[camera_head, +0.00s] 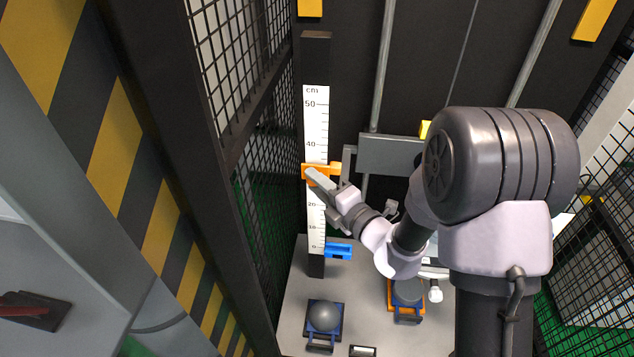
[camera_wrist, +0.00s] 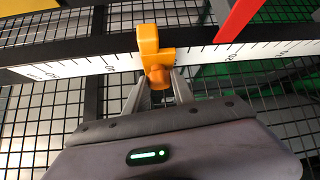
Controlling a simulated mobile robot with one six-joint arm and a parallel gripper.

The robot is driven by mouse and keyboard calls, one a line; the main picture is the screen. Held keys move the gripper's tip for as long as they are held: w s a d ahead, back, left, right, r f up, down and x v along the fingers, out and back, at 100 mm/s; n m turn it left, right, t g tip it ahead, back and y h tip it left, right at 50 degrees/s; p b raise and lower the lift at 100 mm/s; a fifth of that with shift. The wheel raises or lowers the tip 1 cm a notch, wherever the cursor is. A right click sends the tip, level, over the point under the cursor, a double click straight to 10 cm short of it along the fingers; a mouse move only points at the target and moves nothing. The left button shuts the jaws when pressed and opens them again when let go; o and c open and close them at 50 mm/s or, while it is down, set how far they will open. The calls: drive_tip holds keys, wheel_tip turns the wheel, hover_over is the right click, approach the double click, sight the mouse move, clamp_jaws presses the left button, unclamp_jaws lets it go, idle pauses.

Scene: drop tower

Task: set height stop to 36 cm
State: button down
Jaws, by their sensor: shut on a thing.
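The orange height stop (camera_head: 309,172) sits on the white centimetre scale (camera_head: 316,120) of an upright post, between the 40 mark and the 20 mark. The exact reading is not legible because my gripper covers the scale just below the stop. In the wrist view the orange stop (camera_wrist: 149,42) wraps the scale strip (camera_wrist: 225,52), and its round knob (camera_wrist: 158,77) points toward me. My gripper (camera_wrist: 158,88) is shut on this knob, one finger on each side. In the head view my gripper (camera_head: 322,182) reaches the post from the right.
A blue bracket (camera_head: 338,251) sits at the scale's foot. A grey ball in a blue holder (camera_head: 323,317) stands on the grey base plate (camera_head: 295,290); another holder (camera_head: 407,311) is to its right. Black mesh (camera_head: 262,190) borders the left. A red piece (camera_wrist: 236,19) shows in the wrist view.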

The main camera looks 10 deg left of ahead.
drive_tip(key=shift+r, duration=0.1)
wheel_tip(320, 180, up, 6)
drive_tip(key=p, duration=0.7)
drive_tip(key=shift+r+p, duration=0.15)
drive_tip(key=shift+p, duration=0.15)
drive_tip(key=shift+f, duration=0.2)
drive_tip(key=c, duration=1.1)
unclamp_jaws()
drive_tip(key=p+v, duration=0.6)
drive_tip(key=v, duration=1.1)
drive_tip(key=shift+s+d, duration=0.1)
drive_tip(key=shift+d, duration=0.1)
